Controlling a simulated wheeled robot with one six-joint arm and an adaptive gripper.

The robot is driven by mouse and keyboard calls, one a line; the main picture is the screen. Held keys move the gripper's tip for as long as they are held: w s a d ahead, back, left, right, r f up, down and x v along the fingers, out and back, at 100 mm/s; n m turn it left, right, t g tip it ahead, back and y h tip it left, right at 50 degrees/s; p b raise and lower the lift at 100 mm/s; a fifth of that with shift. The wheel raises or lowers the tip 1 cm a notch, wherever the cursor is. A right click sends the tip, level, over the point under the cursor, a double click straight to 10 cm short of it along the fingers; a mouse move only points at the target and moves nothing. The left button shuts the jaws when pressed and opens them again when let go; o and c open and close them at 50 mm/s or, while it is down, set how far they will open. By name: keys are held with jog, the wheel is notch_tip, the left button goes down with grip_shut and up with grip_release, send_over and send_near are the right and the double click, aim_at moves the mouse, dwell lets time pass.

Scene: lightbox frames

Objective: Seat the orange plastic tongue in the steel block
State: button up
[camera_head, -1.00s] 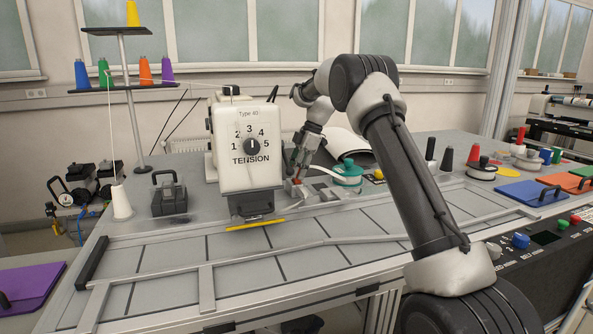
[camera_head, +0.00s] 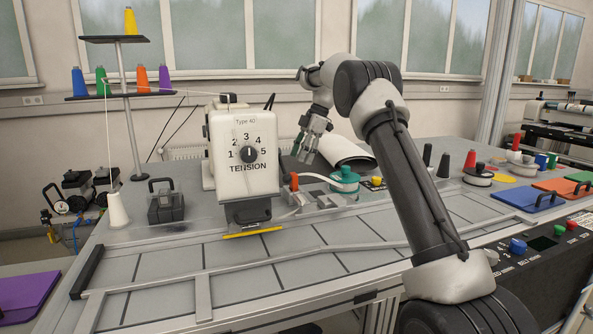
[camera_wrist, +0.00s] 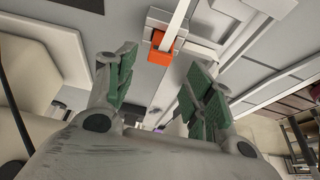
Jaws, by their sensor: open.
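The orange tongue (camera_head: 291,181) sits at the small steel block (camera_head: 300,196), just right of the machine head. A white strap runs from it to the teal round holder (camera_head: 344,179). In the wrist view the tongue (camera_wrist: 160,48) lies against the pale block, with the strap leading away from it. How deep it sits in the block I cannot tell. My gripper (camera_head: 307,156) is open and empty, above and slightly right of the tongue and apart from it. Its green-padded fingers (camera_wrist: 158,88) are spread in the wrist view.
The white machine head with the tension dial (camera_head: 240,150) stands close on the left. A white rolled sheet (camera_head: 346,150) lies behind the teal holder. Thread cones and spools (camera_head: 470,160) stand to the right. The front tabletop (camera_head: 300,245) is mostly clear.

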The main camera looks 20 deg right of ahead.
jog(key=s+d+r+m+t+h, duration=0.15)
jog(key=s+r+m, duration=0.35)
jog(key=s+r, duration=0.65)
jog(key=s+d+r+m, duration=0.15)
jog(key=s+m, duration=0.35)
jog(key=s, duration=0.9)
jog(key=s+d+f+m+t+h, duration=0.1)
jog(key=s+f+m, duration=0.3)
jog(key=s, duration=0.7)
jog(key=s+d+f+m+t+h, duration=0.1)
jog(key=s+f+m+t+h, duration=0.1)
jog(key=s+f+m, duration=0.2)
jog(key=s+f, duration=0.3)
jog(key=s, duration=0.5)
jog(key=shift+s+d, duration=0.15)
jog(key=shift+s, duration=0.05)
